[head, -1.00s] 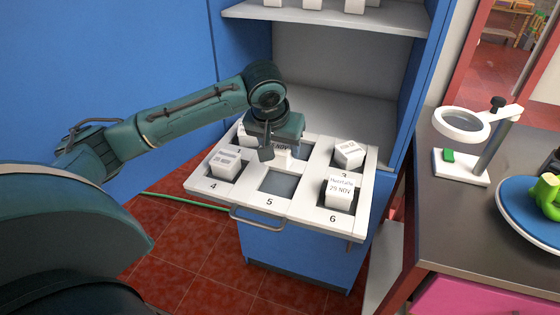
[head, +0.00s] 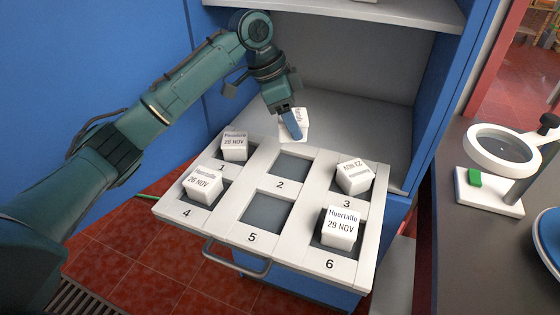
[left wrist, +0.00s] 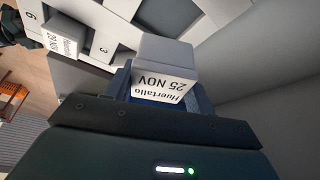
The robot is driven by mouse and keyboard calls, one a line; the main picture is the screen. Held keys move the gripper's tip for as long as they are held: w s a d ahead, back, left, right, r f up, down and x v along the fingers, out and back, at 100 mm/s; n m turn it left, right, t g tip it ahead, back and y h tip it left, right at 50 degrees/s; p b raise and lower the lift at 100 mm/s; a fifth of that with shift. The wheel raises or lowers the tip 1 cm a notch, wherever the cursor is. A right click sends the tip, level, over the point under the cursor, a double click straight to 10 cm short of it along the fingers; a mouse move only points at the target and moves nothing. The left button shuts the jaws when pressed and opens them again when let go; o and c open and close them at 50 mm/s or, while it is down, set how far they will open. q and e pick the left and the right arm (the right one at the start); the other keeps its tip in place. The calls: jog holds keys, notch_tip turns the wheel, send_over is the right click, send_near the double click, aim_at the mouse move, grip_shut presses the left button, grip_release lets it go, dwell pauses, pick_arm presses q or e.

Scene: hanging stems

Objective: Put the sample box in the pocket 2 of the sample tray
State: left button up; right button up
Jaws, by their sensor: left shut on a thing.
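The sample box (head: 294,125), a white cube with a printed label, is held by my left gripper (head: 290,120) just behind the tray's far edge. My left gripper is shut on it. In the left wrist view the box (left wrist: 164,68) sits between the fingers and its label reads "Huertallo 25 NOV". The sample tray (head: 224,227) is white with numbered pockets. Pocket 2 (head: 291,167) is empty, in the middle of the back row, a little in front of and below the held box. My right gripper is not in view.
Other labelled boxes stand in pocket 1 (head: 234,145), pocket 3 (head: 354,175), pocket 4 (head: 203,184) and pocket 6 (head: 340,227); the one in 3 looks tilted. Pocket 5 (head: 266,212) is empty. A grey shelf (head: 345,130) lies behind the tray, with blue cabinet sides around it.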

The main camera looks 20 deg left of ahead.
pick_arm(q)
notch_tip(320, 180, down, 5)
jog(key=shift+s+f, duration=0.1)
jog(key=shift+f, duration=0.1)
notch_tip(320, 180, down, 4)
jog(key=shift+r, duration=0.2)
jog(key=shift+f, duration=0.4)
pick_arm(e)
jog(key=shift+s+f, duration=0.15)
pick_arm(q)
jog(key=shift+f, duration=0.1)
jog(key=o, duration=0.7)
